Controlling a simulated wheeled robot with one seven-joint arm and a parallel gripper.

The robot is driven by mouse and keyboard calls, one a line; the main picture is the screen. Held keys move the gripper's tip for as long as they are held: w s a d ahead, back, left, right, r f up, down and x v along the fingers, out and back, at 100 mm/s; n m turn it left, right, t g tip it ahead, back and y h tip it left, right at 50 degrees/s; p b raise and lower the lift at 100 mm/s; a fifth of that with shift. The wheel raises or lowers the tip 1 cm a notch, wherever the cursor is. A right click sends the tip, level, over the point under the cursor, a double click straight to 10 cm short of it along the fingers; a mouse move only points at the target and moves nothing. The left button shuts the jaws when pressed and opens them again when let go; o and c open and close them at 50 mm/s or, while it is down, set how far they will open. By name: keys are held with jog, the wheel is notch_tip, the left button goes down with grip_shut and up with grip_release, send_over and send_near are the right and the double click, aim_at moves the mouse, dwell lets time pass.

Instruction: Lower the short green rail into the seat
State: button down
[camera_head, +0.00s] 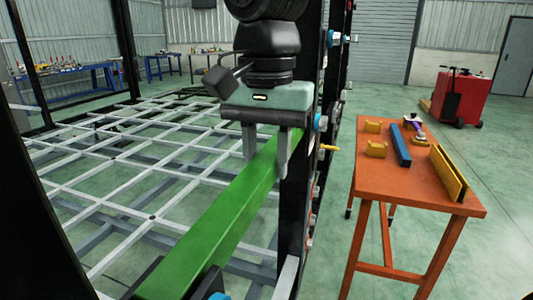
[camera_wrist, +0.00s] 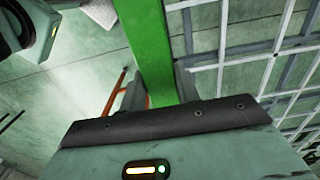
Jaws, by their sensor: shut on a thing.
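The short green rail (camera_head: 212,222) runs from the lower middle of the head view up to my gripper (camera_head: 266,160). My gripper points down, one finger on either side of the rail near its far end, and is shut on it. The rail's near end lies beside dark bracket plates (camera_head: 207,284) at the bottom edge; whether it touches them I cannot tell. The far end is hidden behind my gripper and a black post (camera_head: 293,195). The wrist view shows the green rail (camera_wrist: 157,50) stretching away from the gripper body. I cannot make out the seat clearly.
A grey lattice frame (camera_head: 150,215) spreads low on the left. The black posts carry blue and yellow fittings (camera_head: 328,148). An orange table (camera_head: 400,190) with yellow blocks and a blue bar stands right. Green floor lies open between.

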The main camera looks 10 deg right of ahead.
jog(key=c, duration=0.9)
grip_release()
jog(key=shift+c, duration=0.2)
